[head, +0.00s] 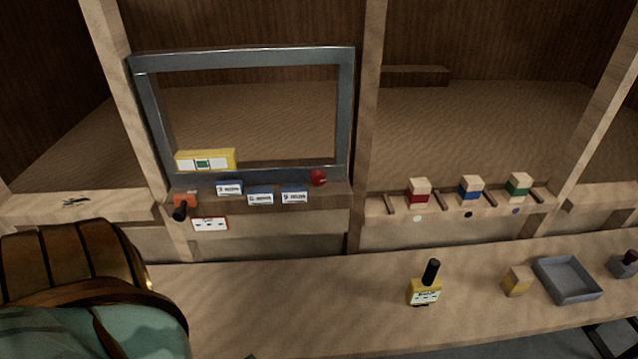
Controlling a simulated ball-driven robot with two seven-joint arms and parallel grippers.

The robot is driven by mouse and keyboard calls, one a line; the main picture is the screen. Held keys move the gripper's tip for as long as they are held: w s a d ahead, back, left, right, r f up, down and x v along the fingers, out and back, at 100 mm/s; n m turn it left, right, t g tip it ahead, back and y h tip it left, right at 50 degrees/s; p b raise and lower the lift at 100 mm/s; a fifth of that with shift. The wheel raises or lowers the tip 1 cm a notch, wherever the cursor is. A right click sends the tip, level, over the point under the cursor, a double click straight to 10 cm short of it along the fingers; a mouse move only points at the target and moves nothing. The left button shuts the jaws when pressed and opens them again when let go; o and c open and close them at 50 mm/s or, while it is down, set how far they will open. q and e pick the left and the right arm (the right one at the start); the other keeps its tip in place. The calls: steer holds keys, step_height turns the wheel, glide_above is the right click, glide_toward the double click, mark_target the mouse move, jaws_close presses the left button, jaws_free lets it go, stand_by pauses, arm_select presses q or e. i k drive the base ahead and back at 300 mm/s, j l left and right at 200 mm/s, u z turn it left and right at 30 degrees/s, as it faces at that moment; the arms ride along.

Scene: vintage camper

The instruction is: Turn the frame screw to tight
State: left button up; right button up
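A grey metal frame (245,60) stands upright between wooden posts, left of centre in the head view. A round red knob (318,178) sits at the right end of its lower bar; it looks like the frame screw. Its turn angle is too small to read. An orange block with a black knob (181,213) sits below the frame's lower left corner. Neither of my grippers shows in the view, and nothing touches the red knob.
A yellow labelled box (206,160) and blue labelled tags (261,197) lie along the frame's bottom. Coloured blocks (471,188) stand on the right shelf. A yellow bottle-like thing (425,291), a small block (517,281) and a grey tray (567,279) are on the counter (300,300).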

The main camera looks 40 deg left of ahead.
mark_target(318, 177)
steer(key=k+j+z, duration=0.15)
steer(key=k+j, duration=0.2)
steer(key=j, duration=0.25)
steer(key=k+j+z, duration=0.2)
steer(key=k+j, duration=0.15)
steer(key=j, duration=0.2)
